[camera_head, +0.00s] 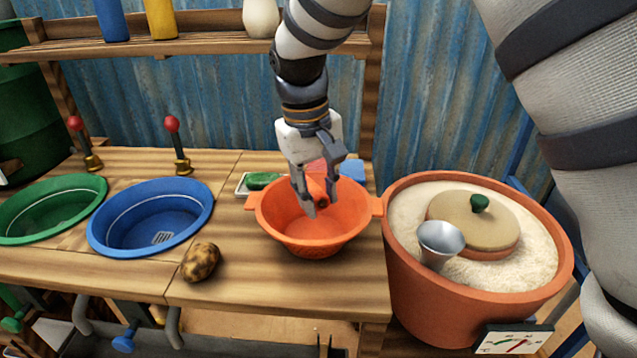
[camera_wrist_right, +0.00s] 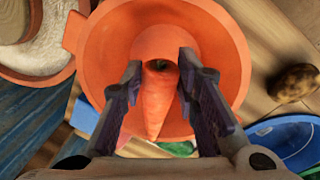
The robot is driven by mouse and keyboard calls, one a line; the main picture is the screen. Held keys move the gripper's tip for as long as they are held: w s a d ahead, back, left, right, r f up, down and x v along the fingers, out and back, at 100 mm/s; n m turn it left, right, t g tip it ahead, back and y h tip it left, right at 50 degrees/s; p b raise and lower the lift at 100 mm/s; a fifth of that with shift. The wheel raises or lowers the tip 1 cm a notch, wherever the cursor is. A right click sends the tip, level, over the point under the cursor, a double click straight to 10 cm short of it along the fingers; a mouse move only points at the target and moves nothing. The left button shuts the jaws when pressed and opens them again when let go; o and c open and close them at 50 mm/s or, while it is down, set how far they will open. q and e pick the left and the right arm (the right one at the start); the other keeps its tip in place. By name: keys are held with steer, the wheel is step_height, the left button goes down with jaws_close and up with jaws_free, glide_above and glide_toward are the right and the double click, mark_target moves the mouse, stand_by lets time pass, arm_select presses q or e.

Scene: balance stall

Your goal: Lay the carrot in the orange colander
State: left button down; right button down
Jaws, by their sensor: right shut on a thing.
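The orange colander (camera_head: 345,228) stands on the wooden counter at its right end, and its bowl also fills the middle of the right wrist view (camera_wrist_right: 215,45). My right gripper (camera_head: 318,203) reaches down over the colander from above. Its jaws are shut on the carrot (camera_wrist_right: 157,85), which sits between the two fingers in the right wrist view. In the head view the carrot is mostly hidden behind the fingers, above or inside the bowl; whether it touches the colander I cannot tell. I do not see my left gripper.
A potato (camera_head: 201,262) lies left of the colander. A green vegetable (camera_head: 263,180) lies on a white tray behind it. Blue (camera_head: 118,246) and green (camera_head: 20,233) basins are further left. A big rice pot (camera_head: 405,270) with lid and metal scoop (camera_head: 441,240) stands close on the right.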

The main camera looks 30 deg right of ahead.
mark_target(317, 209)
steer(key=shift+f, duration=2.15)
steer(key=c, duration=1.2)
jaws_free()
steer(key=shift+o, duration=0.2)
steer(key=r, duration=0.4)
steer(key=a+r, duration=0.1)
steer(key=r, duration=0.7)
steer(key=shift+a, duration=0.25)
steer(key=shift+f, duration=0.1)
